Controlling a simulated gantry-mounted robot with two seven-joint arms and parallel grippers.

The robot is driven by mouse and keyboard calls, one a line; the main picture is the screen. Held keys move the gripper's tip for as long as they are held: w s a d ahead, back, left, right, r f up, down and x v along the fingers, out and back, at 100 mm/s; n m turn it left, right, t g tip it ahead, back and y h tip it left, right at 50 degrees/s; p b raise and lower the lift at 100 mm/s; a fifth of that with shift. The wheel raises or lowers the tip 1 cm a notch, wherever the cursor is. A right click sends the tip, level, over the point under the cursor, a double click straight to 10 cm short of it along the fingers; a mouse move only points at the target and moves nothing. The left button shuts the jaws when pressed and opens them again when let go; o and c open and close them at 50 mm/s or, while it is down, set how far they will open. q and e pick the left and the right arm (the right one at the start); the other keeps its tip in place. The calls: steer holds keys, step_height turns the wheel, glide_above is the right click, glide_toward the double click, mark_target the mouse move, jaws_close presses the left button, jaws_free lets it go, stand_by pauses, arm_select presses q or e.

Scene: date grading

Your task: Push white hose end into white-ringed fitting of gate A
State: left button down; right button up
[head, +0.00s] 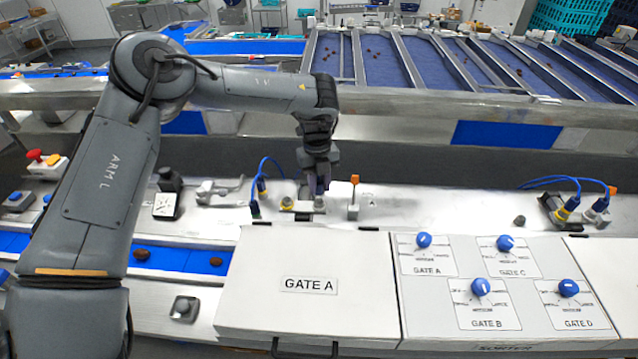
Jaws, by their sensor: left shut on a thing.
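The GATE A box (308,285) has a pale lid with its name on it. Behind its far edge is a small mount with a yellow-ringed fitting (287,203) and a pale fitting (319,204) to its right. My left gripper (317,188) points down just above the pale fitting and is shut on what seems to be the white hose end, mostly hidden by the fingers. I cannot tell whether the end touches the fitting. A blue hose (264,161) loops up left of the gripper, with a dark blue end (254,208) low by the mount. My right gripper is not in view.
An orange-topped post (354,196) stands close right of the gripper. A metal clamp (218,190) lies to the left. A panel with several blue knobs (480,287) is right of the box. At far right, blue hoses (573,195) join other fittings. A blue belt (180,257) carries dates.

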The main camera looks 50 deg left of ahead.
arm_select(q)
steer(key=shift+f+b, duration=1.25)
steer(key=shift+b, duration=0.05)
stand_by(1.0)
steer(key=c, duration=1.5)
jaws_free()
steer(key=shift+c, duration=0.2)
steer(key=o, duration=1.1)
steer(key=shift+r, duration=0.2)
steer(key=shift+r+p, duration=2.85)
steer(key=shift+r, duration=2.05)
